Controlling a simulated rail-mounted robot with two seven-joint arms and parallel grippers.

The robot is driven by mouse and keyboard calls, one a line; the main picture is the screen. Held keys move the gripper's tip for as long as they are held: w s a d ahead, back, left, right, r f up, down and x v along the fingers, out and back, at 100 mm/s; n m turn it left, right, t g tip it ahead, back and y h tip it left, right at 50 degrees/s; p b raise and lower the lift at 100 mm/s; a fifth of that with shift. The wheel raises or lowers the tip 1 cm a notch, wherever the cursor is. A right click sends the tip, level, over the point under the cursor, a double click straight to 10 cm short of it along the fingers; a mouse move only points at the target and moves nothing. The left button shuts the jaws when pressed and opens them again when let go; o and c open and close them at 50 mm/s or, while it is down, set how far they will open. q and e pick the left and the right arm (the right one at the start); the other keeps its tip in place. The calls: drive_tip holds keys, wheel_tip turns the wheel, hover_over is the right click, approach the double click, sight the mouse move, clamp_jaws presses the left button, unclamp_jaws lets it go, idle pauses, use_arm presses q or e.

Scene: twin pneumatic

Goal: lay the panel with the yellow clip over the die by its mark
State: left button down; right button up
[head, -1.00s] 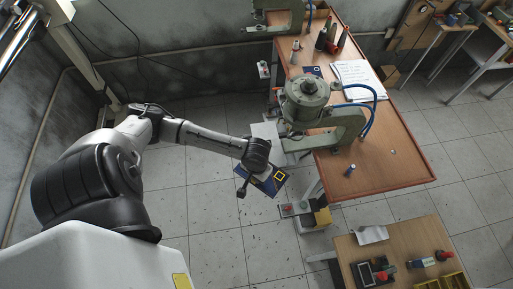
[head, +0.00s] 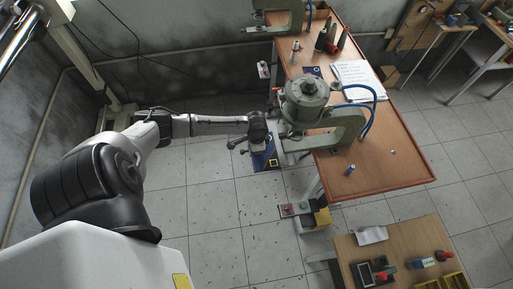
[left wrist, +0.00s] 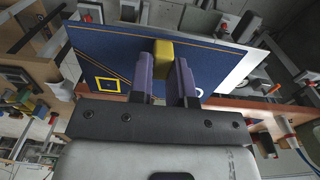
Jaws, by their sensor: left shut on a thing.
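A dark blue panel (head: 262,163) hangs beside the near green press (head: 318,112), over the floor by the bench's left edge. In the left wrist view the panel (left wrist: 105,58) has yellow lines, a yellow square outline and a white ring. Its yellow clip (left wrist: 163,50) sits between the purple fingers of my left gripper (left wrist: 165,72), which is shut on it. In the head view my left gripper (head: 258,143) is just left of the press's lower arm. I cannot make out the die or its mark clearly. My right gripper is not in view.
The wooden bench (head: 385,172) holds papers (head: 356,76), bottles and a second press (head: 278,18). A small table (head: 405,242) with several items is at the lower right.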

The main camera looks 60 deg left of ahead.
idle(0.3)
use_arm(q)
drive_tip(key=shift+s+r+p, duration=0.1)
drive_tip(key=shift+p, duration=0.35)
drive_tip(key=shift+f+b, duration=1.2)
drive_tip(key=shift+f, duration=1.1)
drive_tip(key=shift+p, duration=0.3)
drive_tip(key=shift+p, duration=0.3)
drive_tip(key=shift+f, duration=0.1)
